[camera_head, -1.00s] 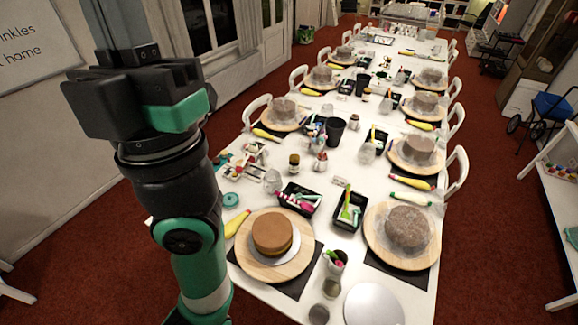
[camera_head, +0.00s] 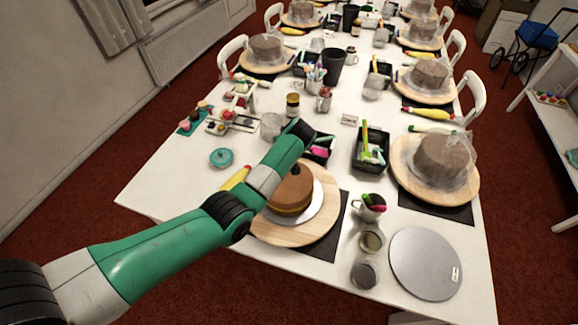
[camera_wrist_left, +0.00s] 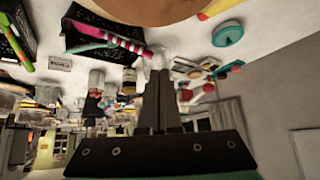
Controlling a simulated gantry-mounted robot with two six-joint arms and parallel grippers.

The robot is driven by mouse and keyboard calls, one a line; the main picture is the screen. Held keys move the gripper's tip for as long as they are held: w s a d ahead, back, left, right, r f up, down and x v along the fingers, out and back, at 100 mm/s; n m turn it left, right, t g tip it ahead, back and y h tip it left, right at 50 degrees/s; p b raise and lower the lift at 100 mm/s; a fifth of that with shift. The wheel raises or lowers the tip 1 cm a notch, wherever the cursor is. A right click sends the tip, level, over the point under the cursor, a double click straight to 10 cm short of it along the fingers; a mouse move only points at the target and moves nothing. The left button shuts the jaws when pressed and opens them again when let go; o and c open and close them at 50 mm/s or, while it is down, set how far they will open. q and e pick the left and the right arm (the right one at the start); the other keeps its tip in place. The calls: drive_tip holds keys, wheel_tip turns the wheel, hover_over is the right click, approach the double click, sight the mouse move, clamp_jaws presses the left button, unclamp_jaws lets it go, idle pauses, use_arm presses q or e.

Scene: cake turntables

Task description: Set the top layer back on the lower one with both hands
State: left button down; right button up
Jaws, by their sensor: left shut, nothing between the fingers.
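A brown round cake (camera_head: 292,190) with a paler yellowish band low on its side sits on a white disc (camera_head: 312,212) on a round wooden turntable (camera_head: 322,236). I cannot tell how squarely its top layer sits on the lower one. My left arm reaches in from the left, passes in front of the cake and hides part of its left side. My left gripper (camera_wrist_left: 160,75) shows in the left wrist view with its dark fingers together and nothing between them. A curved brown edge (camera_wrist_left: 135,12) crosses the top of that view. My right gripper is not in view.
A bagged cake (camera_head: 443,158) stands on the right turntable. A black tray (camera_head: 371,150), a cup of tools (camera_head: 369,207), a jar (camera_head: 364,272) and a grey disc (camera_head: 425,262) lie nearby. A teal lid (camera_head: 222,157) lies left. The table's near-left corner is bare.

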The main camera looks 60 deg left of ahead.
use_arm(q)
drive_tip(key=shift+s+a+f+b, duration=0.15)
drive_tip(key=shift+a+f+b, duration=0.1)
drive_tip(key=shift+f, duration=0.35)
drive_tip(key=shift+s+a+f+b, duration=0.1)
drive_tip(key=shift+a+f+b, duration=0.1)
drive_tip(key=shift+f, duration=0.35)
drive_tip(key=shift+f+n, duration=0.1)
drive_tip(key=shift+n, duration=0.2)
drive_tip(key=shift+s+a, duration=0.15)
drive_tip(key=shift+a, duration=0.15)
drive_tip(key=b+x, duration=0.9)
drive_tip(key=x, duration=0.1)
drive_tip(key=shift+s+d+r+p, duration=0.1)
drive_tip(key=shift+s+d+p, duration=0.15)
drive_tip(key=shift+d, duration=0.45)
drive_tip(key=shift+s+d+r+p, duration=0.1)
drive_tip(key=shift+d+p, duration=0.2)
drive_tip(key=shift+d, duration=0.35)
drive_tip(key=shift+s+d+p, duration=0.2)
drive_tip(key=shift+d+p, duration=0.05)
drive_tip(key=shift+d, duration=0.45)
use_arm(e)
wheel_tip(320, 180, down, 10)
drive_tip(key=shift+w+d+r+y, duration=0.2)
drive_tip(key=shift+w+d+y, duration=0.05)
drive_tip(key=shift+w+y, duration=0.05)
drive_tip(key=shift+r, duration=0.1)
